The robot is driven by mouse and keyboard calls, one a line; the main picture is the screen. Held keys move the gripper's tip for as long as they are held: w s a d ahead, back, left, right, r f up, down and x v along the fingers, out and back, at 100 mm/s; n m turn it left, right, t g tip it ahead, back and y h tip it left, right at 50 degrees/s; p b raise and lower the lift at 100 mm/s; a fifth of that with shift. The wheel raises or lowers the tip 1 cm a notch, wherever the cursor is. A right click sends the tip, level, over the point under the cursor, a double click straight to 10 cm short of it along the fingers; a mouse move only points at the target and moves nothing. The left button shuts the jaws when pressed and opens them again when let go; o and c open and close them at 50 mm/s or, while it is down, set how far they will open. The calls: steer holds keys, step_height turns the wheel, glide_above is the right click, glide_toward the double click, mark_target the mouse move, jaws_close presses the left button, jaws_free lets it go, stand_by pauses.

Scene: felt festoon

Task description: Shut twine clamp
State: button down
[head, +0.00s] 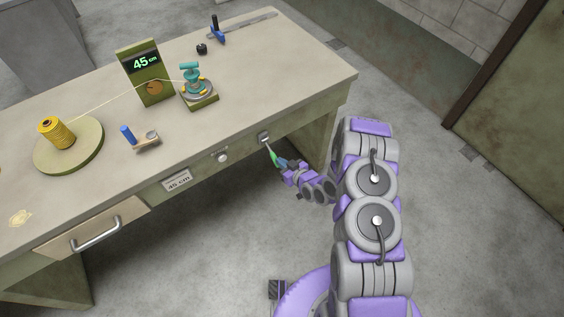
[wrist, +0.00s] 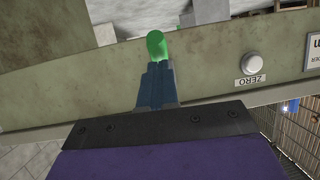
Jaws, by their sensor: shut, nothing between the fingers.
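A green-handled lever (head: 272,154) with a pale metal base (head: 264,137) is on the desk's front edge. My gripper (head: 285,164) is shut, with its blue fingers right behind the green handle. In the wrist view the green end (wrist: 156,45) lies straight ahead of the closed fingertips (wrist: 157,75); contact cannot be told. A teal-topped device (head: 190,76) stands on an olive base on the desk, and twine (head: 108,96) runs to it. No label shows which of the two is the clamp, and open or shut cannot be told.
An olive display (head: 146,75) reads 45 cm. A yellow twine spool (head: 56,132) sits on a round plate. A blue-handled tool (head: 130,136) lies near the front edge. A white ZERO button (wrist: 254,64) is on the front panel. The floor right of the desk is clear.

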steer(key=shift+d+f+t+y, duration=0.15)
steer(key=shift+f+t+y, duration=0.25)
steer(key=shift+w, duration=0.1)
stand_by(0.3)
